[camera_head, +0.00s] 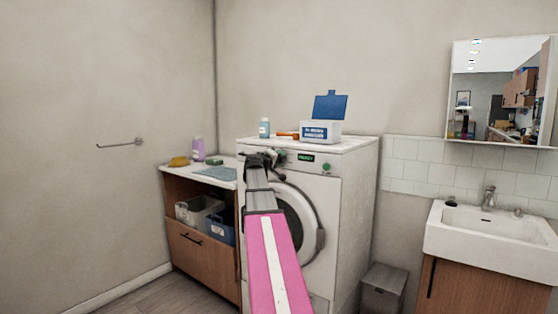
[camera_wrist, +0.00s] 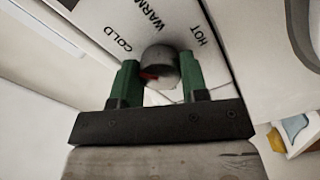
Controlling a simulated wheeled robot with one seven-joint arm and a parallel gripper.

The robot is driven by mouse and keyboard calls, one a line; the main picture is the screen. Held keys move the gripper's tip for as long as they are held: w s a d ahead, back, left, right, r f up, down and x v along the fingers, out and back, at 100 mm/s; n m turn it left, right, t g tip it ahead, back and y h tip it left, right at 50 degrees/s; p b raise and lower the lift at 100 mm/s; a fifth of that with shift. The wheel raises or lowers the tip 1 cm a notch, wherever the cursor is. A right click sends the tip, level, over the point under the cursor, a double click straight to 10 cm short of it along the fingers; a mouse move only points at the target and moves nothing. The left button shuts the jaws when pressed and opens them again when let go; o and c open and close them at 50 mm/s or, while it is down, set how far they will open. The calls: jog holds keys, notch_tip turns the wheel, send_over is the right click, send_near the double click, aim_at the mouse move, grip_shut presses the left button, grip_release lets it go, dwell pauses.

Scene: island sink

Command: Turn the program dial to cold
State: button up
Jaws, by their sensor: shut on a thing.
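The program dial (camera_wrist: 160,58) is a round grey knob on the washing machine's white front panel. The words COLD, WARM and HOT are printed in an arc around it, with COLD to the left, WARM above and HOT to the right in the wrist view. My gripper (camera_wrist: 158,70) has its green fingers on both sides of the dial and is shut on it. A small red mark shows at the dial's lower left; which word it points to I cannot tell. In the head view my gripper (camera_head: 258,160) is at the upper left of the washing machine (camera_head: 335,215) and hides the dial.
A green-lit display (camera_head: 306,157) and a green button (camera_head: 326,168) are on the panel to the right. A white box with an open blue lid (camera_head: 321,130) and a bottle (camera_head: 264,128) stand on top. A wooden cabinet (camera_head: 200,255) is to the left, a sink (camera_head: 490,230) to the right.

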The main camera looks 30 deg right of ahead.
jog(key=o, duration=0.9)
jog(key=v, duration=1.1)
jog(key=shift+f, duration=0.1)
